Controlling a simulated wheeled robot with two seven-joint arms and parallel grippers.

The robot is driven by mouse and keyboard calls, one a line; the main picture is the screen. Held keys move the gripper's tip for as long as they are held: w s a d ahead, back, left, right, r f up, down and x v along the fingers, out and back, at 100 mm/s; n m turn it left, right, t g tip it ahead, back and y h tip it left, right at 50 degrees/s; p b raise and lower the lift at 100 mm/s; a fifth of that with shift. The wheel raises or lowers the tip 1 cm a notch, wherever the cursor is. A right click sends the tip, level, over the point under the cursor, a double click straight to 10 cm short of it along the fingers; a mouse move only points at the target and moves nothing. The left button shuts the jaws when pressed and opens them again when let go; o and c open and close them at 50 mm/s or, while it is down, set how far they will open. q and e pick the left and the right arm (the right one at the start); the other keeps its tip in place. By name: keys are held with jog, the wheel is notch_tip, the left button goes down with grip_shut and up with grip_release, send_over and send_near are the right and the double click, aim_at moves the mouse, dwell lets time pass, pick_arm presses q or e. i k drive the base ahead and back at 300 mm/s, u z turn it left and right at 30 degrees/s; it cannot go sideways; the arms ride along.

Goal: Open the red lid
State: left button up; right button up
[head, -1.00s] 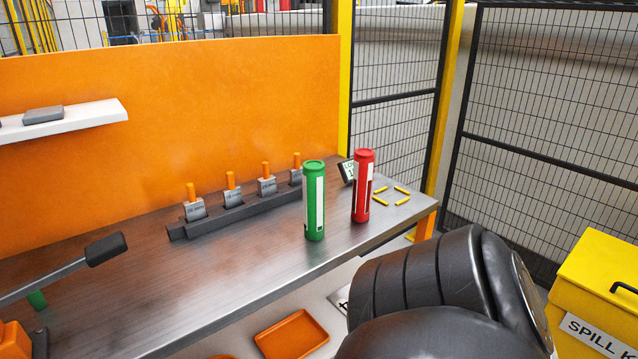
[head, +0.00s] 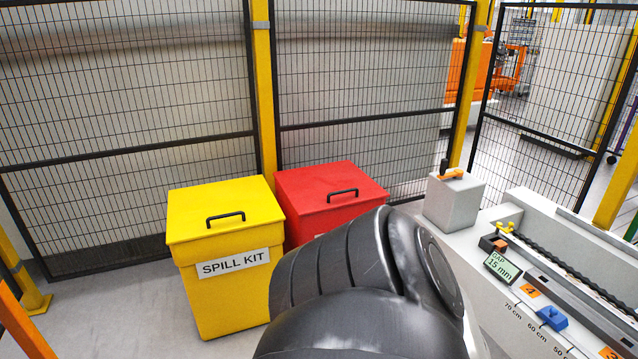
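The red bin with its red lid (head: 325,187) stands on the floor near the middle of the head view. The lid lies flat and closed and has a black bar handle (head: 342,194) on top. My black arm covers the lower right of the bin. Neither of my grippers is in view.
A yellow spill kit bin (head: 222,258) with a closed lid stands directly left of the red one. Mesh fence panels (head: 365,95) run behind both. At right is a grey bench with a gap display (head: 502,267) and a grey box (head: 453,200).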

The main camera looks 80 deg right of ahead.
aim_at(319, 189)
jog(key=z, duration=3.35)
jog(key=i, duration=2.75)
jog(key=u, duration=2.45)
